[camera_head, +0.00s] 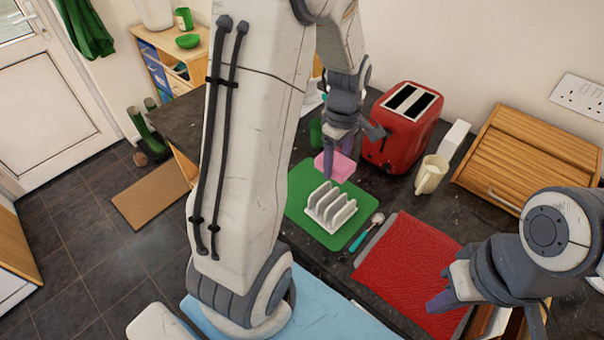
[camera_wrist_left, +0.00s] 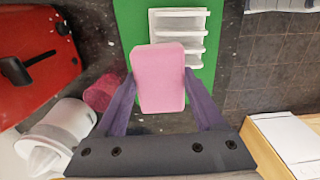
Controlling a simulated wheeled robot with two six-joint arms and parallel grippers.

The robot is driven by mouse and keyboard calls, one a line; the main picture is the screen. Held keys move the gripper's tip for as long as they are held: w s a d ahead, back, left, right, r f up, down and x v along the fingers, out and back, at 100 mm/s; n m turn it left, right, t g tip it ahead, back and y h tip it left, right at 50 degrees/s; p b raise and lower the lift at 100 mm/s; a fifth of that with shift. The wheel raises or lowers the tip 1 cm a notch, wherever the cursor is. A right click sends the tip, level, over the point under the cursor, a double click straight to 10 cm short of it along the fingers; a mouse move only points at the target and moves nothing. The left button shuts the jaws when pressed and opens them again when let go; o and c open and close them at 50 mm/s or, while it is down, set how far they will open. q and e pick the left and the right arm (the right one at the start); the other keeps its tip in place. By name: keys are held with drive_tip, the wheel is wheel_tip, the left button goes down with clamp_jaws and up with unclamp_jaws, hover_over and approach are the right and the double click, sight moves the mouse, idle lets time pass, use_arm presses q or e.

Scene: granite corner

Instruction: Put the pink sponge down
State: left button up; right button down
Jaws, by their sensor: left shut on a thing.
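The pink sponge (camera_head: 337,166) is held between the fingers of my left gripper (camera_head: 340,152). In the left wrist view the sponge (camera_wrist_left: 159,78) lies between both purple fingers (camera_wrist_left: 160,95). It appears over the far edge of the green mat (camera_head: 300,192), behind the white slotted rack (camera_head: 331,207); its height above the counter is hard to judge. The rack also shows just beyond the sponge in the left wrist view (camera_wrist_left: 180,38). My right gripper (camera_head: 485,305) is at the lower right, near the red mat, with its fingers apart and nothing seen between them.
A red toaster (camera_head: 403,125) and a cream jug (camera_head: 431,174) stand close to the right of the sponge. A teal-handled spoon (camera_head: 367,231) lies beside the green mat. A red mat (camera_head: 408,262) lies nearer, and a wooden bread bin (camera_head: 532,155) stands at the right.

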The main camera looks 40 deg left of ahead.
use_arm(q)
drive_tip(key=p, duration=0.3)
hover_over(293, 187)
wheel_tip(293, 187, down, 7)
drive_tip(key=shift+w+r, duration=0.1)
drive_tip(key=shift+r, duration=0.05)
wheel_tip(293, 187, down, 4)
drive_tip(key=shift+a+r+p, duration=0.1)
drive_tip(key=shift+p, duration=0.25)
drive_tip(key=shift+f, duration=0.2)
